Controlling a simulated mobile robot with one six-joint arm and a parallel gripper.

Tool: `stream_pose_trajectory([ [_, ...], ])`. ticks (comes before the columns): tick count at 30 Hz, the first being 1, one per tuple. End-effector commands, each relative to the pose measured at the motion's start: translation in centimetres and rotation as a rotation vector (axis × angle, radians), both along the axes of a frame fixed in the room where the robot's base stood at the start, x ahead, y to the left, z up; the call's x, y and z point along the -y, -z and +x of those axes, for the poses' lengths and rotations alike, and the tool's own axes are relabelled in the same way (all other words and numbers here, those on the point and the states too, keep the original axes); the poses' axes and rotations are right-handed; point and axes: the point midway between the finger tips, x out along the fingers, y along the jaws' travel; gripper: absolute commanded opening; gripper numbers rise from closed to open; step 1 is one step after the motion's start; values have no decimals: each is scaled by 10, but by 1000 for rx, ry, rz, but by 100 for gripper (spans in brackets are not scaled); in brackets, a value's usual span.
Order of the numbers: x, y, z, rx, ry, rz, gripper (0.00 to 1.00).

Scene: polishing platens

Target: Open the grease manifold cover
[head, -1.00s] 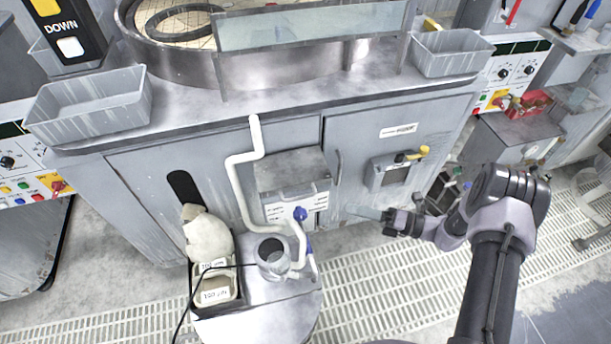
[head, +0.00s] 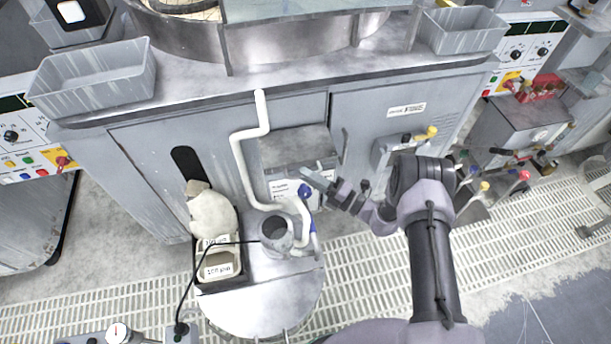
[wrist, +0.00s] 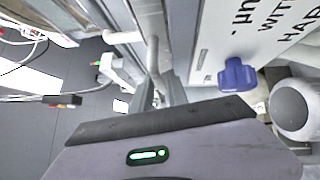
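No readable label names the grease manifold cover. A grey box-shaped housing (head: 297,150) sits on the cabinet front, with a white label panel and a blue knob (head: 305,191) below its sloped top. The blue knob (wrist: 237,74) and the printed panel (wrist: 262,32) show large in the wrist view. A second small grey box (head: 388,152) with a yellow-handled valve (head: 426,133) is to the right, partly behind my arm. My gripper (head: 318,178) is in front of the first housing, close to the knob's upper right; contact cannot be told.
A white pipe (head: 243,160) runs down left of the housing to a grey cup (head: 276,234) on a round stand (head: 265,300). Labelled tubs (head: 219,268) and a cloth (head: 212,215) stand beside it. Grated floor (head: 360,262) lies right of the stand.

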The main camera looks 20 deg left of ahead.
Motion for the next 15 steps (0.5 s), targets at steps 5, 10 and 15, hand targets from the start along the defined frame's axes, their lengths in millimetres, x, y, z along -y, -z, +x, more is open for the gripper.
stream_pose_trajectory([
  [5, -10, -1, 2, 0, -1, 0, 20],
  [10, -10, -2, 2, 0, 0, 0, 20],
  [15, -10, -2, 2, 0, 0, 0, 0],
])
